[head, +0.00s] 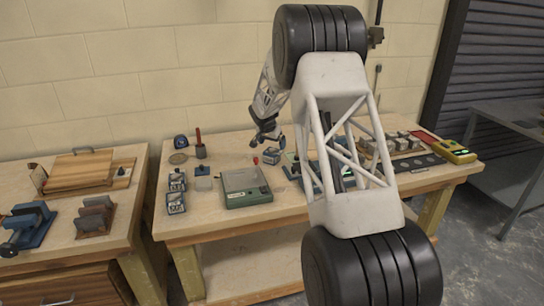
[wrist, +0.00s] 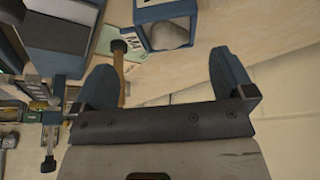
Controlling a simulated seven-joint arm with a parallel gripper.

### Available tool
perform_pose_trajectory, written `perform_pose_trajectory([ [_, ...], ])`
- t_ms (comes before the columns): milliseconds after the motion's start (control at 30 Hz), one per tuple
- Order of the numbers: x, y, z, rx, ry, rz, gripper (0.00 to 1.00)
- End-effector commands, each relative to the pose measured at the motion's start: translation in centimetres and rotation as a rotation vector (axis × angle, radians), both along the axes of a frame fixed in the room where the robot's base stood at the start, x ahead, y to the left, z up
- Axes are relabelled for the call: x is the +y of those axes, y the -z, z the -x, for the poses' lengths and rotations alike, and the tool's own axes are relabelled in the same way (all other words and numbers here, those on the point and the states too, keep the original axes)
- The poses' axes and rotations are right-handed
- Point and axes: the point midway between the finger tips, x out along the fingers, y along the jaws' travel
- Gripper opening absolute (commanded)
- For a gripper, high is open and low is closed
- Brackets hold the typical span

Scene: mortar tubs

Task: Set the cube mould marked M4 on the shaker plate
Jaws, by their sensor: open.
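My gripper (head: 264,141) hangs over the back middle of the bench in the head view. In the wrist view its two blue fingers (wrist: 162,65) are wide apart with nothing gripped. A blue-framed mould (wrist: 166,24) with a rounded grey inside lies beyond the fingertips. A pale tag reading M4 (wrist: 126,42) shows beside it; I cannot tell whether it is fixed to that mould. A green box with a flat grey top (head: 244,185), which looks like the shaker plate, stands front left of my gripper. Its top looks empty.
Two blue-and-white moulds (head: 176,191) stand at the bench's left. A small grey block on blue (head: 202,181), a red-handled tool (head: 198,142) and a small red object (head: 256,160) are nearby. A yellow device (head: 455,151) stands at the right. A wooden-handled tool (wrist: 122,72) shows near the left finger.

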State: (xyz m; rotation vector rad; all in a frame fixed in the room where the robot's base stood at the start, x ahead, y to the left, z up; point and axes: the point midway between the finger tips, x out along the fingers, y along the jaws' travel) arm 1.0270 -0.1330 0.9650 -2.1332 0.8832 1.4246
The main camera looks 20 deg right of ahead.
Motion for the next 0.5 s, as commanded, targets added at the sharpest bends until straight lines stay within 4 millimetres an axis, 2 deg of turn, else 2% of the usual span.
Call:
perform_pose_trajectory([
  [500,-1.0,4.1,-1.1,0.001,0.0,0.0,1.0],
])
